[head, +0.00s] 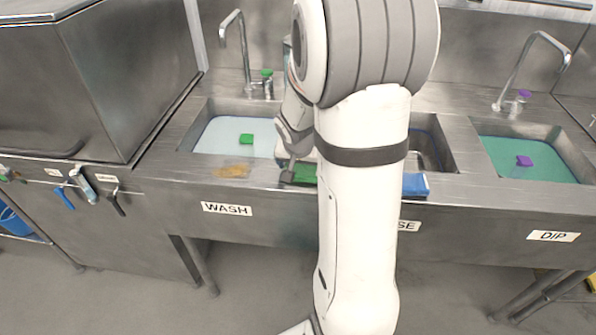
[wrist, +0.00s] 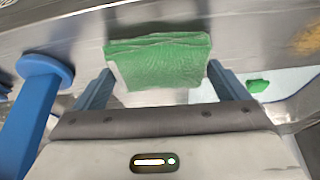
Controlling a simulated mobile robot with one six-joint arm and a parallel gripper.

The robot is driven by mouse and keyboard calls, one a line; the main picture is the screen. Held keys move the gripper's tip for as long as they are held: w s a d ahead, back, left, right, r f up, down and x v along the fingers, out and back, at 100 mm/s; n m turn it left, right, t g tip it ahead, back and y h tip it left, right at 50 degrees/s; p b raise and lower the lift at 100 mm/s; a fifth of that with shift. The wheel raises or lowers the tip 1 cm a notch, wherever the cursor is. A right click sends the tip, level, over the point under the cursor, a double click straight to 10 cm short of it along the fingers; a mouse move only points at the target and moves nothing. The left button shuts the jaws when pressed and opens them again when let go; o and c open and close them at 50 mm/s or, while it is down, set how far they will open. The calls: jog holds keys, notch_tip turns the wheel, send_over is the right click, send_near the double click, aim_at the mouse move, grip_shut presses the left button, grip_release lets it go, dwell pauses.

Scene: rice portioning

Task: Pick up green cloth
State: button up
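The green cloth (head: 305,174) lies folded on the counter's front ledge, right of the WASH label, partly hidden behind my arm in the head view. In the wrist view the green cloth (wrist: 160,62) sits between and just beyond the tips of my gripper (wrist: 160,70). The fingers are open, one toward each side of the cloth, and the cloth does not look clamped. In the head view my gripper (head: 287,178) points down at the cloth's left end, and its fingers are mostly hidden.
A wash sink (head: 200,150) holds a green block (head: 246,139). A blue cloth (head: 415,184) lies on the ledge right of my arm. A dip sink (head: 483,160) holds a purple block (head: 524,160). A blue round-ended object (wrist: 42,68) stands left in the wrist view.

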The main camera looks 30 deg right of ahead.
jog(key=c, duration=0.5)
